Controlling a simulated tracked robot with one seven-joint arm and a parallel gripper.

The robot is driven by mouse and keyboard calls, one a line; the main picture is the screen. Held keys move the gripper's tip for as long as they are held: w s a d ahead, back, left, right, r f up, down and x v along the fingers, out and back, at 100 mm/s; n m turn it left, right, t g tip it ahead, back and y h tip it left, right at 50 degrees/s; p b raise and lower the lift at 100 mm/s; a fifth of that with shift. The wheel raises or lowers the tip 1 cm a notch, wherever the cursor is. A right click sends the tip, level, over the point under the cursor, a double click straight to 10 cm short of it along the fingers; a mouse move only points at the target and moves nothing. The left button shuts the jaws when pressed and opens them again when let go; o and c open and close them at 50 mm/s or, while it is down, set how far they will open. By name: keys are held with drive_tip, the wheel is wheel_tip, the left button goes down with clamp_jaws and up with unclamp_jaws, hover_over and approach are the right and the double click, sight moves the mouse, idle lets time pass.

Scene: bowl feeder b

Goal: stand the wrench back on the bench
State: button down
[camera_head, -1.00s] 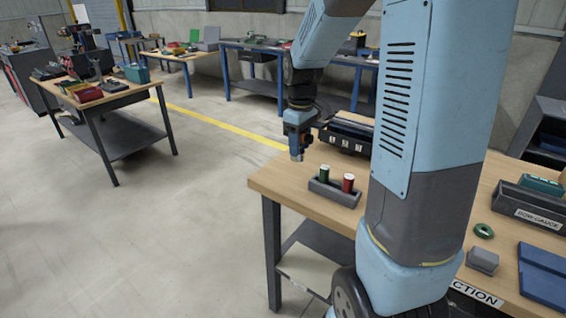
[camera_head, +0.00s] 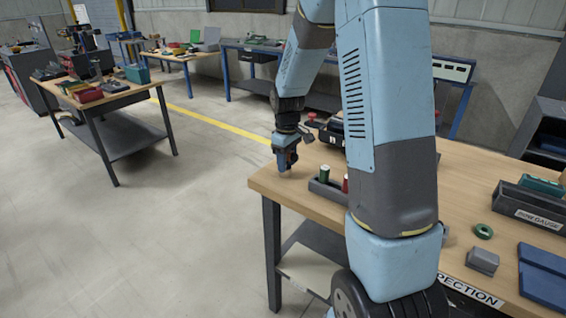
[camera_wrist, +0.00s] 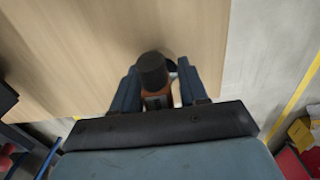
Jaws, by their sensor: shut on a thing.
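My gripper (camera_head: 285,163) is over the far left corner of the wooden bench (camera_head: 470,180), low and close to its top. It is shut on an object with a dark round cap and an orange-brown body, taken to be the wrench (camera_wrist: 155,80). In the wrist view the object sits between the two blue fingers (camera_wrist: 158,92), over the bare wood, with a dark shadow beside its cap. Its lower end is small in the head view, and I cannot tell whether it touches the bench.
A grey holder (camera_head: 326,190) with a green cylinder (camera_head: 324,173) and a partly hidden red one stands close by. Black equipment (camera_head: 331,136) lies behind. A green ring (camera_head: 483,231), grey block (camera_head: 482,261) and gauge box (camera_head: 525,208) are at right. The bench's left edge is near my gripper.

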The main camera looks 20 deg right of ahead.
drive_tip(key=shift+f, duration=0.2)
drive_tip(key=c, duration=0.6)
unclamp_jaws()
wheel_tip(320, 180, up, 12)
drive_tip(key=shift+s+r, duration=0.1)
drive_tip(key=shift+r, duration=0.05)
drive_tip(key=s+r+m+t, duration=0.2)
drive_tip(key=s+r, duration=0.2)
drive_tip(key=s, duration=0.5)
drive_tip(key=s+a+r+m+t, duration=0.1)
drive_tip(key=s+r+m, duration=0.1)
drive_tip(key=s, duration=0.7)
drive_tip(key=s+r+m+t, duration=0.2)
drive_tip(key=s+r, duration=0.3)
drive_tip(key=s, duration=0.4)
drive_tip(key=shift+s+a+r+m+t, duration=0.2)
drive_tip(key=shift+s+r+m+t, duration=0.15)
drive_tip(key=shift+m, duration=0.25)
